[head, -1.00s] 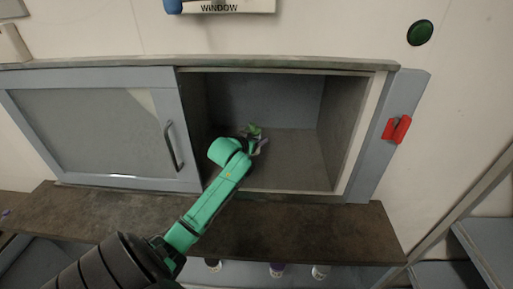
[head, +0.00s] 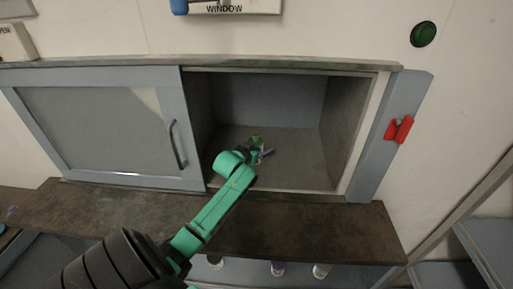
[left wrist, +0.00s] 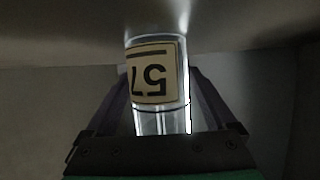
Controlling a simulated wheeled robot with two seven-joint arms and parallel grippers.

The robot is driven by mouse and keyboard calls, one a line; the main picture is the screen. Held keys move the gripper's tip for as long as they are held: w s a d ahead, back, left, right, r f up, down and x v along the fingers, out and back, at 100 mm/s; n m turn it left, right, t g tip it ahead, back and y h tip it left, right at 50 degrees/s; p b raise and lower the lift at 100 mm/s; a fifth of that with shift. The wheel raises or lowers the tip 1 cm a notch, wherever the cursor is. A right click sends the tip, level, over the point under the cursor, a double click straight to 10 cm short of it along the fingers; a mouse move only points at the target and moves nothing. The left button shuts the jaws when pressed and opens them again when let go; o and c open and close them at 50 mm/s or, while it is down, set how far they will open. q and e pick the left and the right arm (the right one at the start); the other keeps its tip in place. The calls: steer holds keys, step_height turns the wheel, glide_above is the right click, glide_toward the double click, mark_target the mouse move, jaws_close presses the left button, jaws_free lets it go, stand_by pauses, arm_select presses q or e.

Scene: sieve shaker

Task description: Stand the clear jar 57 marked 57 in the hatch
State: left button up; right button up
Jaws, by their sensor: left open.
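The clear jar 57 (left wrist: 158,75) shows large in the left wrist view, with a cream label and dark "57" upside down in the picture. Its far end meets a grey surface there. My left gripper (head: 263,153) reaches inside the open hatch (head: 300,155), low over its floor. In the left wrist view the fingers of my left gripper (left wrist: 160,100) are open, one on each side of the jar. A small green part (head: 257,141) shows at the gripper in the head view; the jar is mostly hidden there. My right gripper is out of view.
A grey sliding door (head: 100,130) with a dark handle covers the left of the hatch. A dark ledge (head: 310,225) runs below the opening. The hatch's right side is clear.

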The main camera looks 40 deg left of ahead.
arm_select(q)
steer(key=b+v, duration=0.1)
steer(key=v, duration=1.1)
steer(key=shift+s, duration=0.1)
